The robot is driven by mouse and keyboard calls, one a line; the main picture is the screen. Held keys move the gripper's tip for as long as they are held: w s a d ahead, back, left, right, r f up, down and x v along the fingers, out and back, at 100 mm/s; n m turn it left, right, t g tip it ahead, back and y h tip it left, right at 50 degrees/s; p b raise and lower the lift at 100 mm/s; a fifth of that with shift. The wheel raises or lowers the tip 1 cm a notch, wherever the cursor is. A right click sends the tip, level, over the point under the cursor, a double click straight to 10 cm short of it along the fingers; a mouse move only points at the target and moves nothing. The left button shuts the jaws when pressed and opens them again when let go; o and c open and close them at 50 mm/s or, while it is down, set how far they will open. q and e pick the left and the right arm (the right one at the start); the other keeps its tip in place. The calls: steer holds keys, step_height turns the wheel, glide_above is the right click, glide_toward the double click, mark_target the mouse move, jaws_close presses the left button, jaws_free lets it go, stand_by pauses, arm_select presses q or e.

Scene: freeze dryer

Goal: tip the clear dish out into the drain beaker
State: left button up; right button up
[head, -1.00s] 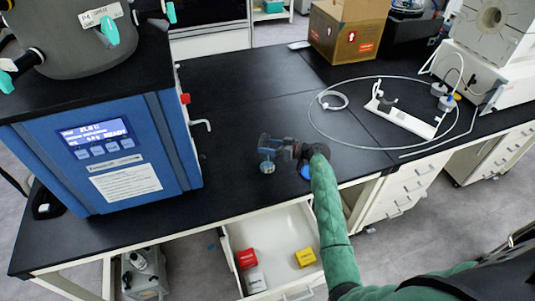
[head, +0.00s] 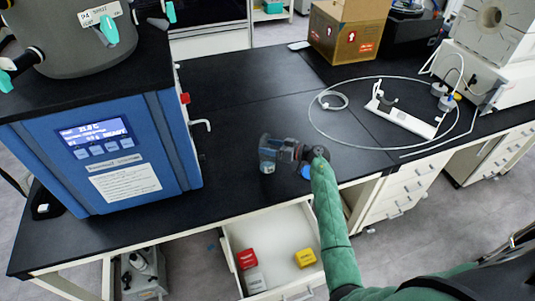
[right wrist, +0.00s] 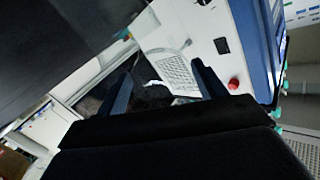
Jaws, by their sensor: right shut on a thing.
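My right gripper (head: 271,149) is over the black bench, in front of the freeze dryer's right side. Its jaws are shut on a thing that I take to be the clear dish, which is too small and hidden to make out. Just below the fingertips a small clear vessel (head: 267,168) shows, probably the drain beaker; I cannot tell whether it touches the gripper. In the right wrist view the two fingers of the gripper (right wrist: 163,88) stand apart with something dark and unclear between them. My left gripper is not in view.
The blue freeze dryer (head: 125,165) stands left on the black bench (head: 225,105). An open drawer (head: 275,232) below holds red, white and yellow boxes. A tubing loop (head: 311,110), a white stand (head: 410,120) and a cardboard box (head: 345,35) are right. The bench behind the gripper is clear.

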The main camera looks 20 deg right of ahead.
steer(key=shift+d, duration=0.1)
stand_by(0.5)
steer(key=shift+w+a+r+g+h+p, duration=0.1)
steer(key=shift+a+r+g+h+p, duration=0.05)
steer(key=shift+g+h+p, duration=0.3)
steer(key=shift+w+a+r+g+h+p, duration=0.1)
steer(key=shift+g+h+p, duration=0.2)
steer(key=shift+h, duration=0.25)
steer(key=shift+r, duration=0.1)
